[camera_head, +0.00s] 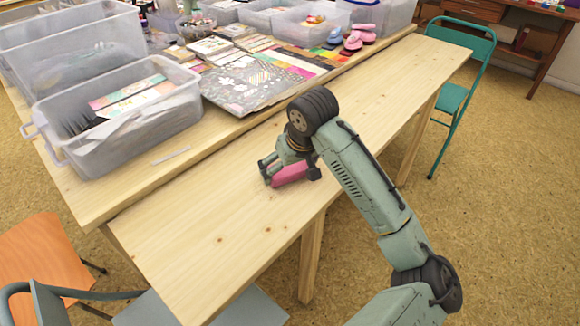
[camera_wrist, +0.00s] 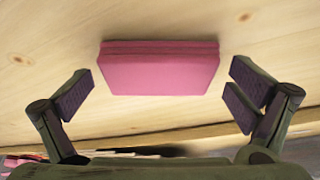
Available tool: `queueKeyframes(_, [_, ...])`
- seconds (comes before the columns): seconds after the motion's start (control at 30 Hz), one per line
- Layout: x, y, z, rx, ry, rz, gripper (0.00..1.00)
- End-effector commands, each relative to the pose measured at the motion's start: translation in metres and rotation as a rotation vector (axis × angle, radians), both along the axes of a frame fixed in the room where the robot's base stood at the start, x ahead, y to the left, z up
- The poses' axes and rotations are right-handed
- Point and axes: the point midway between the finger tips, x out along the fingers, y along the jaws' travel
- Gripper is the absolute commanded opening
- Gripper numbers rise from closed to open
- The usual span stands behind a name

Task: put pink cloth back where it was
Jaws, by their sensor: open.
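The pink cloth (camera_head: 291,173) looks like a folded block and lies on the front wooden table. In the wrist view, the pink cloth (camera_wrist: 160,70) sits between the two fingers, with a gap on each side. My gripper (camera_head: 288,169) is low over the table around the cloth. In the wrist view, my gripper (camera_wrist: 163,92) is open, with dark finger pads apart from the cloth. Part of the cloth is hidden by my gripper in the head view.
A clear bin (camera_head: 120,125) stands on the back table at left. Patterned paper sheets (camera_head: 245,85) lie behind my gripper. Pink and blue stamp pads (camera_head: 352,40) sit at the back right. A green chair (camera_head: 455,95) stands at right.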

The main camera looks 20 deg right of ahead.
Motion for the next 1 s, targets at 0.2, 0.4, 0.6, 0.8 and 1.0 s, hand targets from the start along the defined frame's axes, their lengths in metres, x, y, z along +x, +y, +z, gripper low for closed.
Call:
queueKeyframes(0.2, [-0.002,-0.001,0.009,-0.001,-0.002,0.0,1.0])
queueKeyframes(0.4, [-0.015,-0.003,0.043,-0.001,-0.004,0.001,1.0])
queueKeyframes(0.6, [-0.032,-0.007,0.084,-0.004,-0.004,-0.001,1.0])
queueKeyframes(0.8, [-0.042,-0.009,0.108,-0.003,-0.002,0.0,1.0])
queueKeyframes(1.0, [-0.045,-0.009,0.114,0.0,0.0,0.0,1.0])
